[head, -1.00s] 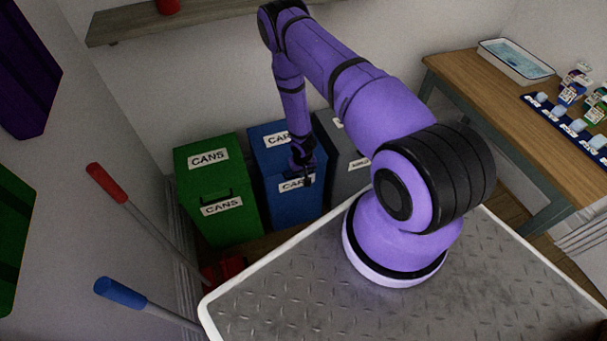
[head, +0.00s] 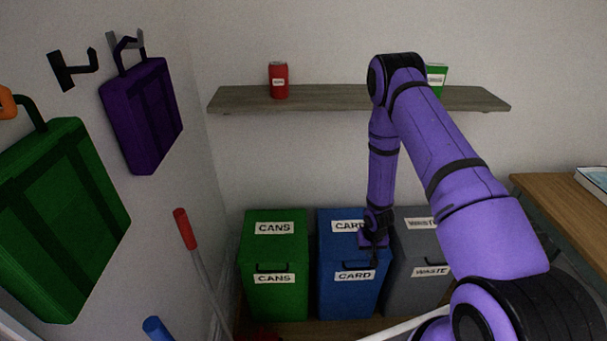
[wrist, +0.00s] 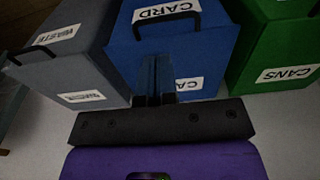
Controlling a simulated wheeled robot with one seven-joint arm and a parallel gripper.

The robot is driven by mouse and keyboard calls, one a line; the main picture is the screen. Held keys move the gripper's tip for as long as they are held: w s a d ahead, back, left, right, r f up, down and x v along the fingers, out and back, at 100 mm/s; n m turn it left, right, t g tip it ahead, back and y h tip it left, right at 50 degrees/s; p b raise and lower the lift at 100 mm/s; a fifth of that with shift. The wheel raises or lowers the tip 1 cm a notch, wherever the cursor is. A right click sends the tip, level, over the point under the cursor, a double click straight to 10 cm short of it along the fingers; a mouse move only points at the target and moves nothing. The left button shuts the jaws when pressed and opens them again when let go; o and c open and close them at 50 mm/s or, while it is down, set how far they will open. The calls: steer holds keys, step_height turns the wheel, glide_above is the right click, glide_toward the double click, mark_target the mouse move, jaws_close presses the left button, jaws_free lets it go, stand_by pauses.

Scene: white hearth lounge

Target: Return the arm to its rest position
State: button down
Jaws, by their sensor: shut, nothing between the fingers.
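My purple arm (head: 440,150) reaches out from the lower right, bends at a high elbow in front of the shelf and hangs down. My gripper (head: 374,262) points downward in front of the blue CARD bin (head: 345,300). In the wrist view, its dark fingers (wrist: 153,88) are together and empty over the front of the blue bin (wrist: 205,50). I cannot tell whether the gripper touches the bin.
A green CANS bin (head: 275,296) and a grey WASTE bin (head: 412,290) flank the blue one. A shelf (head: 330,101) holds a red can (head: 279,80) and a green-white box (head: 436,78). Bags (head: 142,115) hang left; a wooden table (head: 560,205) stands right.

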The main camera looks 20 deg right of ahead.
steer(key=shift+r, duration=0.1)
steer(key=w+a+r+n+t+h, duration=0.1)
steer(key=a+r, duration=0.1)
steer(key=r, duration=1.9)
steer(key=w+a+r+t, duration=0.1)
steer(key=a+r, duration=0.1)
steer(key=r, duration=1.8)
steer(key=s+a+r+t, duration=0.1)
steer(key=s+a+r, duration=0.3)
steer(key=s+r, duration=0.9)
steer(key=s+a+r+n, duration=0.1)
steer(key=s+a+r, duration=0.1)
steer(key=s+r, duration=0.2)
steer(key=s+a+r+n+t+y, duration=0.1)
steer(key=s+r, duration=0.3)
steer(key=s, duration=0.6)
steer(key=shift+s+a+r, duration=0.15)
steer(key=shift+s+a, duration=0.1)
steer(key=shift+a, duration=0.25)
